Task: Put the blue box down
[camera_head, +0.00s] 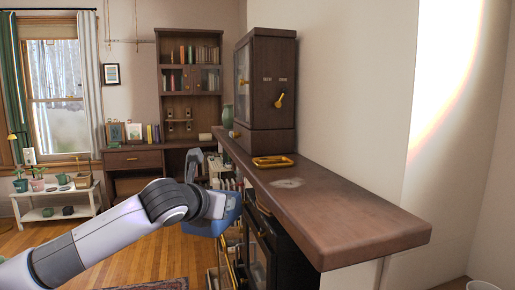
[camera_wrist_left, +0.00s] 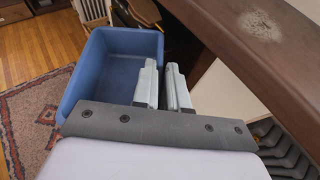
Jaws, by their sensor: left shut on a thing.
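The blue box (camera_head: 229,216) is an open-topped bin, partly hidden behind my left wrist in the head view. In the left wrist view the box (camera_wrist_left: 90,75) shows its empty inside. My left gripper (camera_wrist_left: 162,75) is shut on the box's right-hand wall. The box hangs in the air over the floor, beside the long brown counter (camera_head: 330,205) and below the level of its top. My right gripper is not in view.
The counter top carries a yellow tray (camera_head: 272,162), a dark cabinet (camera_head: 265,85) and a green vase (camera_head: 227,116); its near end is clear. A desk (camera_head: 133,158) and a white plant bench (camera_head: 52,215) stand farther back. A patterned rug (camera_wrist_left: 38,115) lies on the wooden floor.

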